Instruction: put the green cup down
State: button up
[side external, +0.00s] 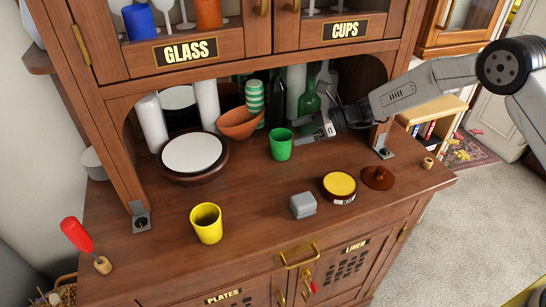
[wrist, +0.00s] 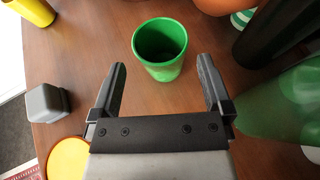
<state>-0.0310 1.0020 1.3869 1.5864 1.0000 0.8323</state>
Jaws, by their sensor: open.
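The green cup (side external: 281,145) stands upright on the wooden counter (side external: 255,220) of the cabinet, just in front of the arched niche. My gripper (side external: 302,132) is at the right of the cup in the side view. In the wrist view the cup (wrist: 160,48) stands beyond my gripper (wrist: 163,85), ahead of the fingertips and roughly centred between them. The fingers are wide apart with nothing between them. The cup looks empty.
A yellow cup (side external: 206,223), a grey box (side external: 303,205) and a yellow-topped tin (side external: 339,187) stand on the front counter. Behind are an orange bowl (side external: 239,122) and a green bottle (side external: 309,105). The counter between the yellow and green cups is clear.

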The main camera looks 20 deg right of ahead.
jog(key=shift+s+d+r+n, duration=0.15)
jog(key=shift+s+n, duration=0.15)
jog(key=shift+s, duration=0.15)
jog(key=s+d+n+g+h, duration=0.1)
jog(key=s+d+n+h, duration=0.1)
jog(key=s, duration=0.3)
jog(key=s+d+n+g+h, duration=0.1)
jog(key=s+d+n+h, duration=0.1)
jog(key=s+d+n, duration=0.1)
jog(key=s+d+n+g+h, duration=0.1)
jog(key=s+d+n+h, duration=0.2)
jog(key=s, duration=0.4)
jog(key=shift+s+r+n, duration=0.3)
jog(key=shift+r+n, duration=0.1)
jog(key=shift+n, duration=0.5)
jog(key=s+d+n+h, duration=0.2)
jog(key=s+d+n, duration=0.2)
jog(key=s+n, duration=0.2)
jog(key=s+d+r+n+h, duration=0.1)
jog(key=s+d+n+h, duration=0.2)
jog(key=s+n, duration=0.3)
jog(key=shift+s+d+r+t, duration=0.3)
jog(key=shift+s+d, duration=0.45)
jog(key=shift+s, duration=0.95)
